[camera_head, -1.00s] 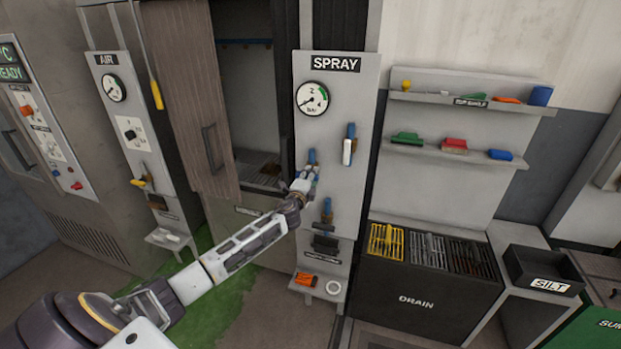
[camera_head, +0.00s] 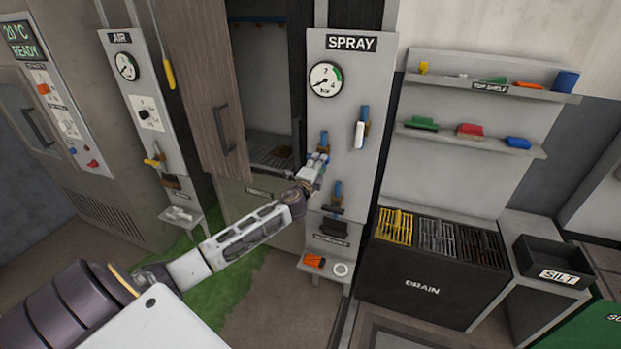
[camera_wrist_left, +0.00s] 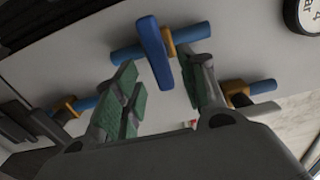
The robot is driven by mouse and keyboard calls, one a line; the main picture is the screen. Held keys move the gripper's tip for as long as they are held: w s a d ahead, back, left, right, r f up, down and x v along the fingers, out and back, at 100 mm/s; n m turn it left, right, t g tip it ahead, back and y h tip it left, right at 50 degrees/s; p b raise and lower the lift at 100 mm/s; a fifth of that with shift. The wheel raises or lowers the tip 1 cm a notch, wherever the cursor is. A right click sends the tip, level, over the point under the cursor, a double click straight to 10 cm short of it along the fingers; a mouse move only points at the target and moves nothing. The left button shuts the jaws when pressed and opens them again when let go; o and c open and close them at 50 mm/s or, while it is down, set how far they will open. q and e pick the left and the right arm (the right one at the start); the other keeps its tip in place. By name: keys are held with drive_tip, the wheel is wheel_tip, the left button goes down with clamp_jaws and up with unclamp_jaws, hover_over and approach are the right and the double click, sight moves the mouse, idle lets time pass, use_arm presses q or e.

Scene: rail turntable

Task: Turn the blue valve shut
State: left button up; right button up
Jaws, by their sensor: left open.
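The blue valve has a blue lever (camera_wrist_left: 153,52) on a blue pipe with a brass-coloured fitting, seen in the left wrist view. In the head view its blue pipe (camera_head: 323,141) stands on the SPRAY panel (camera_head: 352,75), partly hidden by my gripper. My left gripper (camera_wrist_left: 163,75) is open, with green-padded fingers on either side of the lever's near end. I cannot tell whether either finger touches it. In the head view my left gripper (camera_head: 318,163) is at the panel, just below the visible pipe. My right gripper is not in view.
A white-handled valve (camera_head: 359,134) is close by, up and right. A dark-handled valve (camera_head: 334,209) is below. A pressure gauge (camera_head: 325,79) is above. A small ledge (camera_head: 325,268) holds an orange item and a white ring. A brown cabinet door (camera_head: 207,90) stands left.

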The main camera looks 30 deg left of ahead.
use_arm(q)
drive_tip(key=v, duration=0.7)
drive_tip(key=shift+s, duration=0.4)
drive_tip(key=shift+d, duration=0.1)
idle(0.5)
